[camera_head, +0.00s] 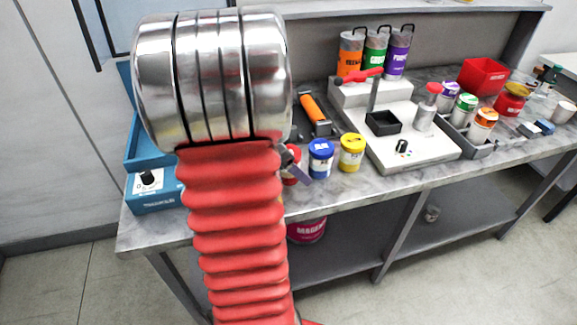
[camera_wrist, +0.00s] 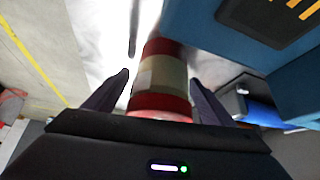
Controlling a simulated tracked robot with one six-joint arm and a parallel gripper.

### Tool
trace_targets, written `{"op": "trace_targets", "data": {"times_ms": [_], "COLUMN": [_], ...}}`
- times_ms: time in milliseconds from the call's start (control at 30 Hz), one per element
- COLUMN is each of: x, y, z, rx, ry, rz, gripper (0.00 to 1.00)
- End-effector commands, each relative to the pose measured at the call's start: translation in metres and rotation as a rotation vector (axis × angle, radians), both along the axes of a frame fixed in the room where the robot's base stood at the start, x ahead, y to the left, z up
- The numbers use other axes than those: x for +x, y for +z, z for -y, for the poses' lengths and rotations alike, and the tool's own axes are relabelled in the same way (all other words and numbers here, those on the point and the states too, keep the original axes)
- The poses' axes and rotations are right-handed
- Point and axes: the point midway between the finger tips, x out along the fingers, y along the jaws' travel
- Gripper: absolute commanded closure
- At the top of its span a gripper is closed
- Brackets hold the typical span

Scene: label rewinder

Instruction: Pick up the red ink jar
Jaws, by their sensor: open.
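The red ink jar (camera_head: 292,176) stands on the marble-look bench, mostly hidden behind my red-sleeved arm in the head view. In the wrist view the red jar (camera_wrist: 162,62), with a pale label band, lies between the two dark fingers of my gripper (camera_wrist: 160,78). The fingers are apart, one on each side of it. A gap shows on the left; contact on the right cannot be told. In the head view only a small dark part of the gripper (camera_head: 297,166) shows beside the jar.
A blue jar (camera_head: 321,160) and a yellow jar (camera_head: 352,154) stand just right of the red one. An orange-and-black tool (camera_head: 314,112) lies behind. A blue machine (camera_head: 155,190) is at left, a white station (camera_head: 415,140) at right. The bench front edge is close.

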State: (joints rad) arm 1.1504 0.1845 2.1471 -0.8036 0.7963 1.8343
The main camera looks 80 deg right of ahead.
Motion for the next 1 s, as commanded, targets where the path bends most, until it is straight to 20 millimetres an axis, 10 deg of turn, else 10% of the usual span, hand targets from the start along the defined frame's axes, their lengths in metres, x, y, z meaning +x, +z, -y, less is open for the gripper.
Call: {"op": "trace_targets", "data": {"times_ms": [567, 1000], "x": [-0.0009, -0.0009], "y": [-0.002, -0.002], "z": [0.0011, 0.0011], "rx": [-0.001, -0.001], "ry": [0.001, 0.001], "rz": [0.001, 0.001], "gripper": [0.23, 0.53]}}
